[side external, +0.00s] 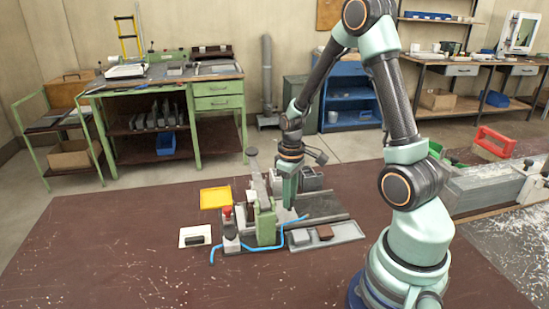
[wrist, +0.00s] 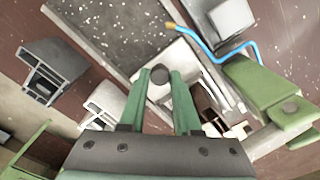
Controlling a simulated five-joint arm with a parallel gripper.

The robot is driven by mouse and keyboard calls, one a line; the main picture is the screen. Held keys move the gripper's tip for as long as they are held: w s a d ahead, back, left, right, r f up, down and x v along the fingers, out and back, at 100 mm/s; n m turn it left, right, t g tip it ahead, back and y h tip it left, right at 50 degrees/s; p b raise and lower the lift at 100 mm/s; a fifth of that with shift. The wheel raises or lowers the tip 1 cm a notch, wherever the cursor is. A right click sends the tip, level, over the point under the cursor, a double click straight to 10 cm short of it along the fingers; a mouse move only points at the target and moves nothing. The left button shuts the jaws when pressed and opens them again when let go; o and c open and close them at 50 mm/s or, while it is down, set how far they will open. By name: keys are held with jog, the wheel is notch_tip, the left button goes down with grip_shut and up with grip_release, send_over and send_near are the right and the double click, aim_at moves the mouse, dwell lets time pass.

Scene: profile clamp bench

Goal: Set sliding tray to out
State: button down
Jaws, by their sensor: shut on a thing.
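My gripper (side external: 289,204) points down over the bench fixture, just right of the green clamp (side external: 265,222). In the wrist view its two green fingers (wrist: 160,77) are shut on a dark round knob (wrist: 160,75). A pale metal plate (wrist: 190,60) lies under the fingertips; I cannot tell for certain whether it is the sliding tray. In the side view the fingers hide the knob. Dark, speckled flat slideway (side external: 322,205) runs to the right of the gripper. The green clamp also shows at the right of the wrist view (wrist: 262,88).
A blue hose (side external: 240,247) curves around the fixture. A yellow tray (side external: 215,196) and a white plate (side external: 190,237) lie left. Grey profiles (side external: 311,180) stand behind.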

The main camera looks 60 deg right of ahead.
dwell(0.8)
jog(key=s+d, duration=0.9)
jog(key=shift+s+d, duration=0.25)
jog(key=shift+d, duration=0.05)
jog(key=c, duration=0.6)
grip_release()
notch_tip(320, 180, up, 12)
jog(key=shift+a+r, duration=0.1)
